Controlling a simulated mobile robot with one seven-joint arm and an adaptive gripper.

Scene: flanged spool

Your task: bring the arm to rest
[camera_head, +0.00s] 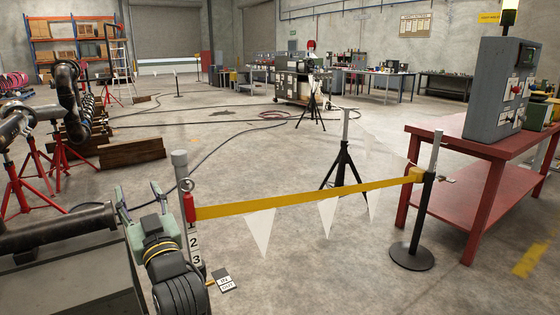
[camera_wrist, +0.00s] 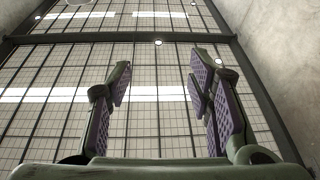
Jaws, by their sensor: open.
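My gripper (camera_head: 139,198) is at the lower left of the head view, raised in front of the floor and close to the left barrier post. Its green fingers point up and stand apart. In the wrist view, my gripper (camera_wrist: 158,76) shows two purple-padded fingers spread wide with nothing between them. Behind them are only the ceiling grid and a bit of wall.
A yellow barrier strap (camera_head: 310,200) with white pennants runs from a grey-topped post (camera_head: 181,170) to a black stand (camera_head: 412,255). A dark pipe (camera_head: 60,230) lies left of my gripper. A red bench (camera_head: 480,205) carrying a grey control box (camera_head: 500,88) stands right. Mid-floor is largely open.

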